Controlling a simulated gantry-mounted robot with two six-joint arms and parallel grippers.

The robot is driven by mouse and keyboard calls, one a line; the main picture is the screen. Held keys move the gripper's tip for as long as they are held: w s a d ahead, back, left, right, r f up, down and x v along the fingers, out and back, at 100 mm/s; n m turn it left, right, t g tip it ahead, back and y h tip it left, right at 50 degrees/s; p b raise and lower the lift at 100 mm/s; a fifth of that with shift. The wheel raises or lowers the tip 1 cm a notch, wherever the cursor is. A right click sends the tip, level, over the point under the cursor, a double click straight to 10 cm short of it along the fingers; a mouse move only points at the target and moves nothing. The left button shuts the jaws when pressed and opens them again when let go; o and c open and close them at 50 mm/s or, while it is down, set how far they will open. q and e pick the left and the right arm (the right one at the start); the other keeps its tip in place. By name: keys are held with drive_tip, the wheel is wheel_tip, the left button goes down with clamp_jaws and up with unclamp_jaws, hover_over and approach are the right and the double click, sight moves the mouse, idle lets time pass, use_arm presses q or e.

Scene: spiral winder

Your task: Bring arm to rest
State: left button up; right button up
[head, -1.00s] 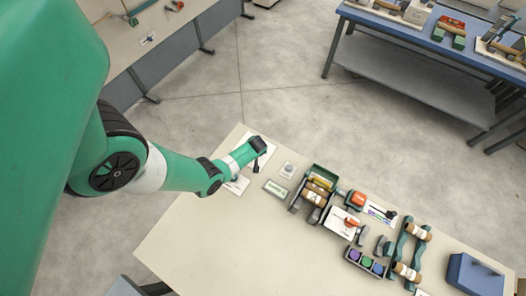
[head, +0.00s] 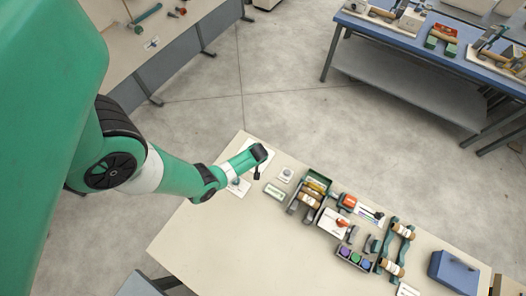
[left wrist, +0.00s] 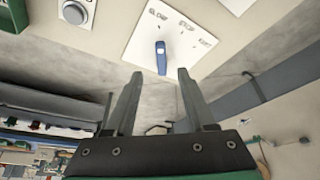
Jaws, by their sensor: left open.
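My left arm comes in from the left in the head view, green with white and black joints. Its gripper (head: 258,160) is above the far left corner of the workbench (head: 205,235). In the left wrist view the two dark fingers of the left gripper (left wrist: 155,92) stand apart with nothing between them. Beyond the fingertips is a white panel (left wrist: 172,35) with printed words and a blue lever (left wrist: 161,57). The fingers appear apart from the lever. My right gripper is in neither view.
On the bench, right of the gripper, are a winder (head: 310,192), a tray of coloured spools (head: 354,257), a green stand with rolls (head: 395,250) and a blue box (head: 453,271). A blue-topped table (head: 440,52) stands behind. The bench's near left is clear.

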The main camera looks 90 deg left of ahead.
use_arm(q)
drive_tip(key=shift+p+v, duration=0.35)
drive_tip(key=shift+v, duration=0.5)
drive_tip(key=shift+f, duration=0.1)
